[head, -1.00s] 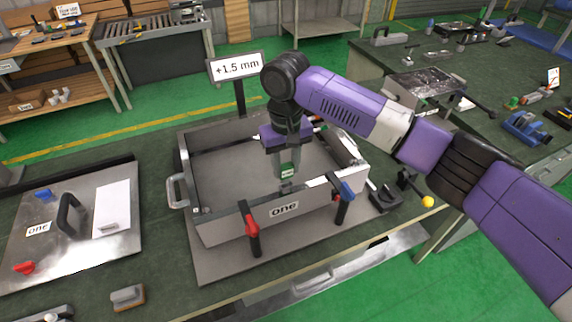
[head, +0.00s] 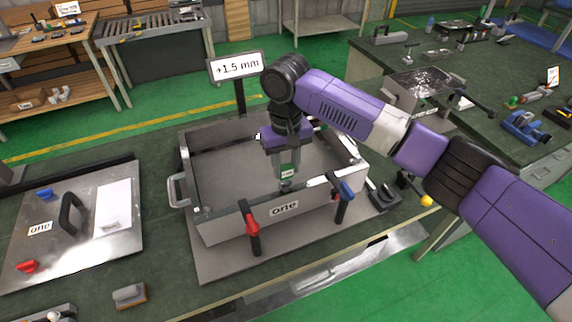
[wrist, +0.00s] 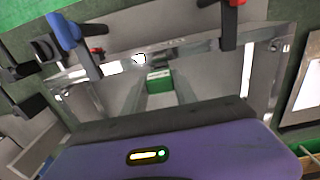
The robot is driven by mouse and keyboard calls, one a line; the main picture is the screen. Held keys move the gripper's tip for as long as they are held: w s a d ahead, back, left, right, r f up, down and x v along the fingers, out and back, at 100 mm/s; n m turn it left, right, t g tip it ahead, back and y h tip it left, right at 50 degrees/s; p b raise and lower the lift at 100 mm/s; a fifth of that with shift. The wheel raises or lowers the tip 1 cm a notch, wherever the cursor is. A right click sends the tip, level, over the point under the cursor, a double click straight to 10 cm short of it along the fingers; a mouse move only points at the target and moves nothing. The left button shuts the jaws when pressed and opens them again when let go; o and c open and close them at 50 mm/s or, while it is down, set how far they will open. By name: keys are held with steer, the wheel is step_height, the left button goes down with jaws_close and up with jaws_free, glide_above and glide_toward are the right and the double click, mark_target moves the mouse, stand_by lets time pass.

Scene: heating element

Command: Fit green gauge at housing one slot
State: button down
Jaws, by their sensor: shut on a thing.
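The green gauge (head: 288,171) is a small block with a pale label. My gripper (head: 287,178) is shut on it, pointing down just inside the front wall of housing one. The gauge also shows between the fingers in the wrist view (wrist: 159,84). Housing one (head: 222,228) is an open grey metal box with a "ONE" plate on its front wall. The gauge's lower end is close to that wall's inner side. I cannot tell whether it touches the wall or sits in a slot; the slot is not clearly visible.
A red-handled clamp (head: 252,226) and a blue-handled clamp (head: 344,197) stand at the front wall. A "+1.5 mm" sign (head: 237,66) stands behind the housing. A lid panel (head: 110,240) with a black handle lies at left. A small block (head: 130,294) lies in front.

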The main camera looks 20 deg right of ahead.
mark_target(286, 174)
steer(key=shift+f+b, duration=0.3)
steer(key=shift+f, duration=1.25)
steer(key=c, duration=0.9)
jaws_free()
steer(key=shift+r+b, duration=0.9)
steer(key=shift+r, duration=3)
